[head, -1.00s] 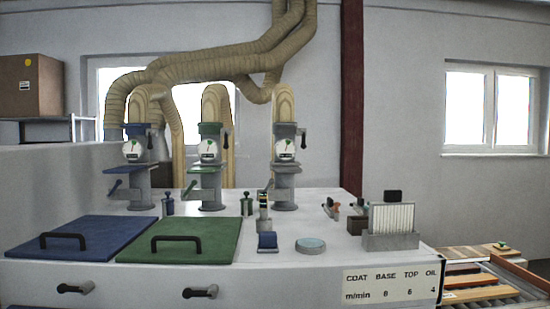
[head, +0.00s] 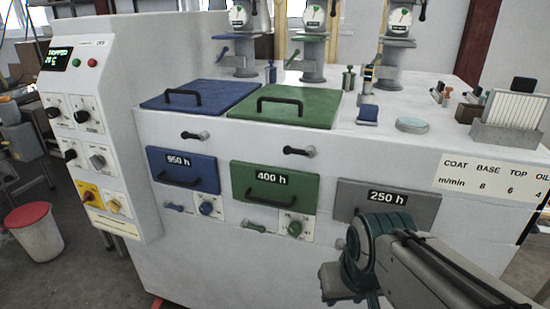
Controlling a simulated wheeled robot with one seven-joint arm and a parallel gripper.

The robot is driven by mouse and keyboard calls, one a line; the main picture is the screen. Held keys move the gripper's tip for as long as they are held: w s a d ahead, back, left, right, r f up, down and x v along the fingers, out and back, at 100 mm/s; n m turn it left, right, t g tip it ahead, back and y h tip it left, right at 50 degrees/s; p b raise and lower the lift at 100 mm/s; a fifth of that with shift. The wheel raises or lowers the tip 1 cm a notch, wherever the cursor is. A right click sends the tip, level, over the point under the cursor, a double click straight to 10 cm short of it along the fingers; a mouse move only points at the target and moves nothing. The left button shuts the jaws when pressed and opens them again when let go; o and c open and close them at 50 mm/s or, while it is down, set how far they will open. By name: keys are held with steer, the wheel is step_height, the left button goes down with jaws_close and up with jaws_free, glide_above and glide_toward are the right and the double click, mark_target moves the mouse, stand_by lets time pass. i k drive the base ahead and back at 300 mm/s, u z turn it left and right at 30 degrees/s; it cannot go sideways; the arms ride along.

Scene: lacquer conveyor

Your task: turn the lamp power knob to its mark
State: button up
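Several knobs are in the head view, and I cannot tell from their labels which is the lamp power knob. A blue knob (head: 206,208) sits on a small white plate below the blue 950 h drawer front (head: 183,171). A green knob (head: 295,228) sits below the green 400 h front (head: 274,187). My arm hides the area below the grey 250 h front (head: 388,200). Marks are too small to read. My gripper's fingers do not show.
The white control cabinet (head: 113,140) has a lit display (head: 57,60) and a red-yellow switch (head: 89,194). A red-lidded bin (head: 34,232) stands on the floor at the left. Handles stick out from the machine's front. Floor left of the machine is partly clear.

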mark_target(52, 112)
steer(key=u, duration=2.1)
steer(key=k, duration=0.8)
steer(key=z, duration=0.35)
steer(key=i, duration=1.3)
steer(key=u, duration=0.25)
